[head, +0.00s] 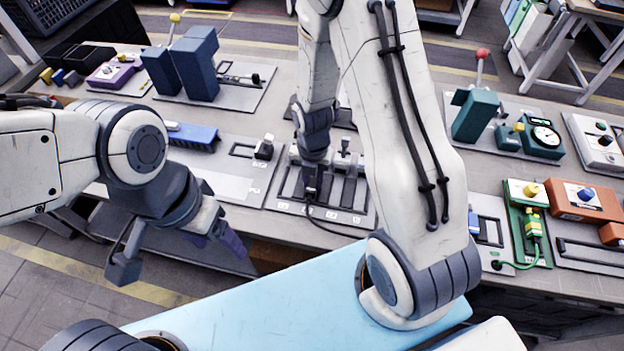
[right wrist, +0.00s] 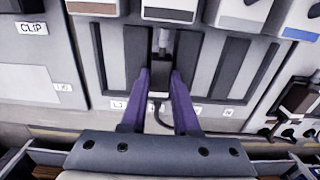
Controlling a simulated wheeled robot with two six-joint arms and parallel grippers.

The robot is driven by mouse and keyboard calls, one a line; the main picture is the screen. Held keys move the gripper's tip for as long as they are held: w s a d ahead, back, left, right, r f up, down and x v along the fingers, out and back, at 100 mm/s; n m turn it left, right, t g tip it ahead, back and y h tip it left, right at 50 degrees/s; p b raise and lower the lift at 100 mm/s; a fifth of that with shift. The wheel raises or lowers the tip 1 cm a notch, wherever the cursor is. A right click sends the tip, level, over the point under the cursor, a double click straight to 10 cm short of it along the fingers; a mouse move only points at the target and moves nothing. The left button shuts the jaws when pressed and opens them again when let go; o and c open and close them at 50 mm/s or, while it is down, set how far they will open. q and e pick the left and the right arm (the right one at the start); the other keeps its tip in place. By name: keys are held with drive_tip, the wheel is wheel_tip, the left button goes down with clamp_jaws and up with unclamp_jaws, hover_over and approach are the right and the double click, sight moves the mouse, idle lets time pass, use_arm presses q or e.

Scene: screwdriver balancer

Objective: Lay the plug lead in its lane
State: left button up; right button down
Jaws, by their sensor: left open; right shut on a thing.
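My right gripper (head: 311,192) reaches down over the grey lane panel (head: 275,203) and is shut on the plug lead. In the right wrist view its purple fingertips (right wrist: 161,74) stand either side of the lead's dark plug (right wrist: 158,78). A grey end piece (right wrist: 164,42) shows just beyond it. The dark cable (right wrist: 160,115) runs back between the fingers and loops off the panel's front edge in the head view (head: 335,229). The plug lies over a middle lane; I cannot tell whether it is seated. My left gripper (head: 228,245) is open and empty, in front of the bench.
Dark lanes (right wrist: 128,62) and (right wrist: 232,68) lie either side, with sockets along the far edge. A CLIP panel (right wrist: 33,55) is to the left. Blue blocks (head: 196,62), a green press (head: 474,113) and an orange unit (head: 584,200) stand on the bench.

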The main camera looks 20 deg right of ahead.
drive_tip(key=c, duration=0.6)
unclamp_jaws()
wheel_tip(320, 180, up, 10)
drive_tip(key=shift+r, duration=0.25)
